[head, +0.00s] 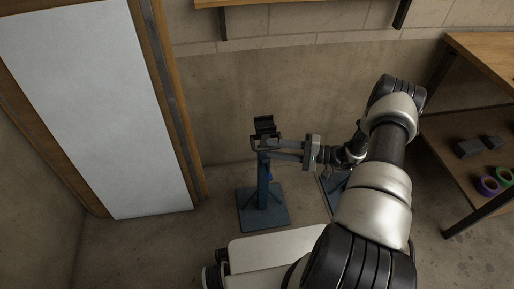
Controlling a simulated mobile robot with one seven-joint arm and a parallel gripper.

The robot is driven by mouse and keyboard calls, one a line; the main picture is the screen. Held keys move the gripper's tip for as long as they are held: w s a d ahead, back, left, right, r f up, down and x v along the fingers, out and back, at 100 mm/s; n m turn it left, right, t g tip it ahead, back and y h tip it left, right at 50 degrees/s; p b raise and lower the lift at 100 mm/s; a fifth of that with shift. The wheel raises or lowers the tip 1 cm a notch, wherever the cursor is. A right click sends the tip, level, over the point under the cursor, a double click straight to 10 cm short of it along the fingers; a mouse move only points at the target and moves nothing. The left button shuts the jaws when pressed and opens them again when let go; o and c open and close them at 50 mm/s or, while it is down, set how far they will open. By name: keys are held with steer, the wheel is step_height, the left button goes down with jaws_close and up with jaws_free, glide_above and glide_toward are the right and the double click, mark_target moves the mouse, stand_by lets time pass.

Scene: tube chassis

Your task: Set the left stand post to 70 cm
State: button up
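The left stand (264,206) is blue, with a square base plate on the floor, an upright post and a black cradle head (265,126) on top. My gripper (262,148) comes in from the right at the upper part of this stand, just below the head. Its two fingers are apart, one on the far side and one on the near side. I cannot tell whether they touch the post or only straddle it. A second blue stand (337,186) is to the right, mostly hidden behind my arm. No height marks can be read.
A white panel (95,105) in a wooden frame leans at the left. At the right, a wooden bench (485,52) has a lower shelf with dark blocks (468,148) and tape rolls (488,185). The floor left of the stand is clear.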

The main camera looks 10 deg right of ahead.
mark_target(261, 148)
steer(key=x, duration=0.6)
steer(key=shift+w+a+b, duration=0.15)
steer(key=shift+a+b, duration=0.15)
steer(key=shift+a, duration=0.05)
steer(key=shift+f, duration=0.1)
jaws_close()
